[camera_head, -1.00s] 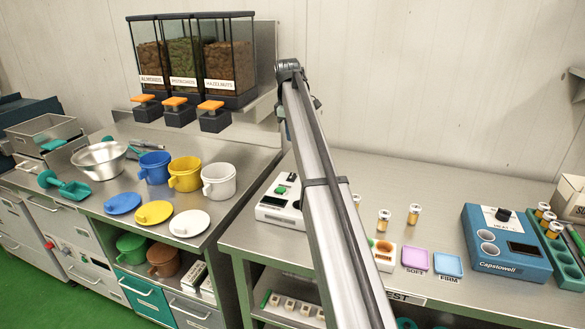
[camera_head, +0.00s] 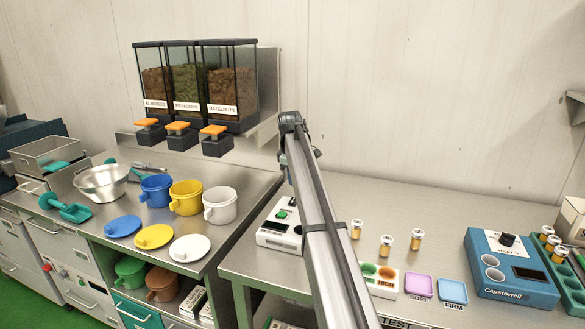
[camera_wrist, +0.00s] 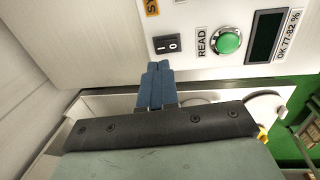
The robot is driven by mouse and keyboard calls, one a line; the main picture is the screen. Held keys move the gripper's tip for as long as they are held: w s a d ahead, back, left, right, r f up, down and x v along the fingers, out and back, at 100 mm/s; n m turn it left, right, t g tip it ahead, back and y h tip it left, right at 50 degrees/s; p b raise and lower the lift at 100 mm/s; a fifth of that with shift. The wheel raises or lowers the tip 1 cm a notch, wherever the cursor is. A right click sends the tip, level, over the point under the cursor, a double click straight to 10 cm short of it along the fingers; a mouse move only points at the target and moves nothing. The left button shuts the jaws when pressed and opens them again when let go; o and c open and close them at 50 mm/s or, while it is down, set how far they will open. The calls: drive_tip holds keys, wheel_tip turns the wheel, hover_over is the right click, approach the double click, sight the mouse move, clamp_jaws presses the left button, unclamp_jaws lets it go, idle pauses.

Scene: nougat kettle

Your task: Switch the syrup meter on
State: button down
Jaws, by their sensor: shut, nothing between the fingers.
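The syrup meter (camera_head: 272,236) is a white box with a green button on the steel counter, partly behind my arm in the head view. In the wrist view its white panel (camera_wrist: 192,73) fills the upper part. The panel bears a black rocker switch (camera_wrist: 166,44) marked I and O, a green READ button (camera_wrist: 226,41) and a dark display (camera_wrist: 264,36). My gripper (camera_wrist: 157,66) has its blue fingers shut and empty, with the tips just below the rocker switch. I cannot tell whether they touch it. My fingers are hidden in the head view.
Right of my arm, several amber-filled vials (camera_head: 386,245) stand behind a white tester, a purple tile (camera_head: 418,286) and a blue tile (camera_head: 453,291). A blue Capstowell unit (camera_head: 510,268) is farther right. Jugs and lids (camera_head: 189,248) cover the left counter; nut dispensers (camera_head: 200,88) hang above.

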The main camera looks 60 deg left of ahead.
sight(293, 201)
drive_tip(key=f, duration=0.6)
drive_tip(key=shift+w+a, duration=0.3)
drive_tip(key=shift+w+a+f, duration=0.1)
drive_tip(key=shift+a+f, duration=0.05)
drive_tip(key=shift+f, duration=0.1)
drive_tip(key=shift+d+f, duration=0.1)
drive_tip(key=shift+d, duration=0.1)
drive_tip(key=shift+s+d, duration=0.45)
drive_tip(key=shift+s, duration=0.05)
drive_tip(key=shift+s+d, duration=0.1)
drive_tip(key=shift+s, duration=0.05)
